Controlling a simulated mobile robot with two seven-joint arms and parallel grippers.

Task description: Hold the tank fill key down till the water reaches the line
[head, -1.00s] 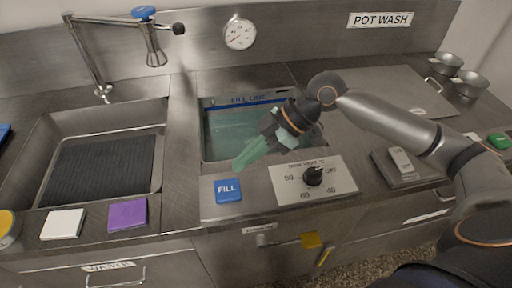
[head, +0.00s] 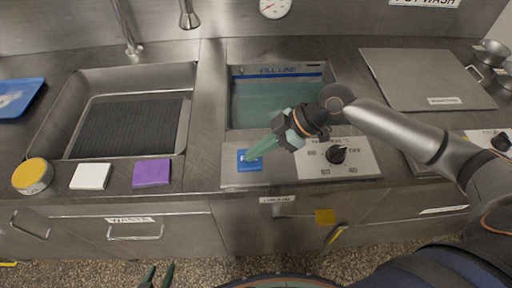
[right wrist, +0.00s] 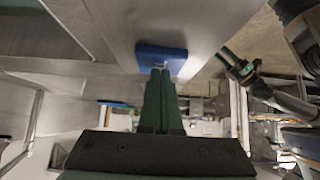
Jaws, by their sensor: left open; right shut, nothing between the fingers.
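The blue FILL key (head: 250,165) sits on the steel counter front, below the tank. My right gripper (head: 250,156) is shut and empty, its green fingertips over the upper part of the key. In the right wrist view the fingertips (right wrist: 160,72) meet the edge of the blue key (right wrist: 161,57); I cannot tell whether it is pressed down. The tank holds teal water (head: 262,106). The blue FILL LINE strip (head: 278,71) runs along its back wall, above the visible water. My left gripper (head: 157,273) is open and empty at the bottom, in front of the counter.
A temperature dial (head: 336,155) is right of the key, close to my right gripper. A purple block (head: 152,173), a white block (head: 90,176) and a yellow-topped jar (head: 32,176) line the front left. A sink (head: 188,110) lies behind them. A flat steel lid (head: 425,80) is at right.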

